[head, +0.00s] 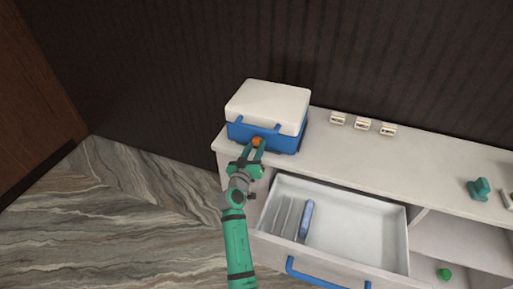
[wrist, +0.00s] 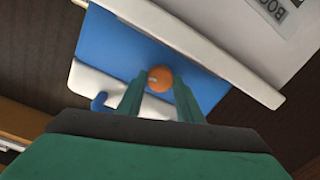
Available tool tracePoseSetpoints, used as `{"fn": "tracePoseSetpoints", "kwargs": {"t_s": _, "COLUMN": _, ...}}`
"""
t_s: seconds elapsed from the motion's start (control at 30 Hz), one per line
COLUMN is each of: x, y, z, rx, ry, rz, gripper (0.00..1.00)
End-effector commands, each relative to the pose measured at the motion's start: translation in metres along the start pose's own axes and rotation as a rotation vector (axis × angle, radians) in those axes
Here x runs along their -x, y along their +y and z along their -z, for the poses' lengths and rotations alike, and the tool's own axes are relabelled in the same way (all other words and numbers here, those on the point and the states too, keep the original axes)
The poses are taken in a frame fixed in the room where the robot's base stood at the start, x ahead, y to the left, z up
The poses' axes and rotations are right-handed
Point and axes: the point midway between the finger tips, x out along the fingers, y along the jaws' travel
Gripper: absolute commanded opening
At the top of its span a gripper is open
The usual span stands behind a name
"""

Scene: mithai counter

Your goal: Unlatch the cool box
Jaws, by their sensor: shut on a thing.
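The cool box (head: 268,107) stands at the left end of the counter, with a white lid, a blue body and a blue handle. Its lid is down. An orange round latch knob (head: 257,141) is on the front face; it also shows in the wrist view (wrist: 159,77), against the blue front (wrist: 115,50). My gripper (head: 255,148) reaches the front of the box, and its green fingers are shut on the orange latch knob. In the wrist view my gripper (wrist: 158,90) has one finger on either side of the knob.
An open drawer (head: 350,226) below the counter holds a blue-handled item (head: 306,218) and several dividers or utensils. Several small labelled blocks (head: 362,124) stand at the back of the counter (head: 400,155). A green object (head: 479,188) is at the right. The counter's middle is clear.

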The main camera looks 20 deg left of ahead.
Motion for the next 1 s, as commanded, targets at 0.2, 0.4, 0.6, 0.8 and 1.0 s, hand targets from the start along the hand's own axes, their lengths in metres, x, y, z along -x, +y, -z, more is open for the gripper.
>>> {"fn": "tracePoseSetpoints", "kwargs": {"t_s": 0.2, "x": 0.0004, "y": -0.0010, "z": 0.0015, "rx": 0.191, "ry": -0.005, "rz": 0.006, "gripper": 0.11}}
{"fn": "tracePoseSetpoints", "kwargs": {"t_s": 0.4, "x": 0.0000, "y": 0.0007, "z": 0.0012, "rx": 0.382, "ry": -0.016, "rz": 0.005, "gripper": 0.11}}
{"fn": "tracePoseSetpoints", "kwargs": {"t_s": 0.6, "x": -0.0001, "y": 0.0010, "z": 0.0013, "rx": 0.571, "ry": -0.026, "rz": 0.007, "gripper": 0.11}}
{"fn": "tracePoseSetpoints", "kwargs": {"t_s": 0.8, "x": -0.0004, "y": 0.0012, "z": 0.0014, "rx": 0.761, "ry": -0.036, "rz": 0.008, "gripper": 0.11}}
{"fn": "tracePoseSetpoints", "kwargs": {"t_s": 1.0, "x": -0.0003, "y": 0.0002, "z": 0.0021, "rx": 0.951, "ry": -0.046, "rz": 0.010, "gripper": 0.11}}
